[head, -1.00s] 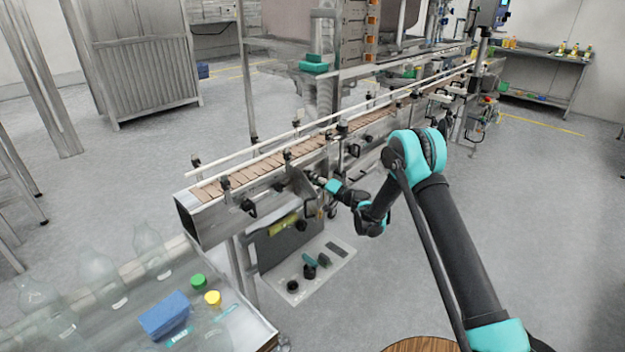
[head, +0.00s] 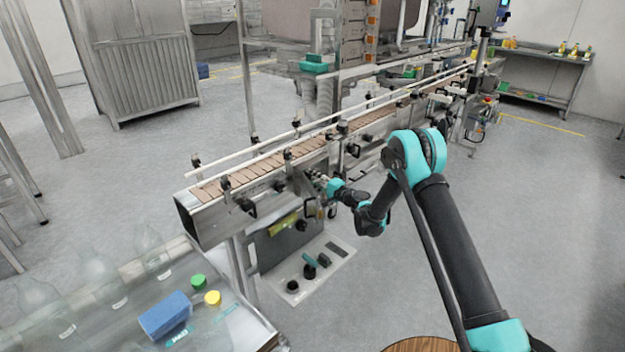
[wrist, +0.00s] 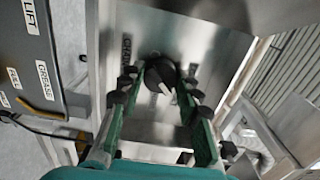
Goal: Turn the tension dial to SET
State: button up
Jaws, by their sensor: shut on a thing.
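The tension dial (wrist: 158,70) is a round black knob with a pale pointer mark, on a bare metal plate in the wrist view. The pointer slants toward the lower right of the picture. My gripper (wrist: 161,84) has its two green-padded fingers on either side of the knob, shut on it. Dark lettering stands on the plate left of the knob, too blurred to read surely; I cannot make out a SET mark. In the head view my gripper (head: 318,181) is at the near side of the conveyor, and the dial is too small to tell.
The conveyor (head: 262,168) runs from the near left to the back right. A grey box with labels (wrist: 38,62) stands left of the plate in the wrist view. A table with bottles and a blue block (head: 166,315) is at the lower left. The floor right of my arm is clear.

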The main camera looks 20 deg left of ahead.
jog(key=shift+d, duration=0.1)
jog(key=o, duration=1.2)
jog(key=shift+c, duration=0.2)
jog(key=v, duration=1.2)
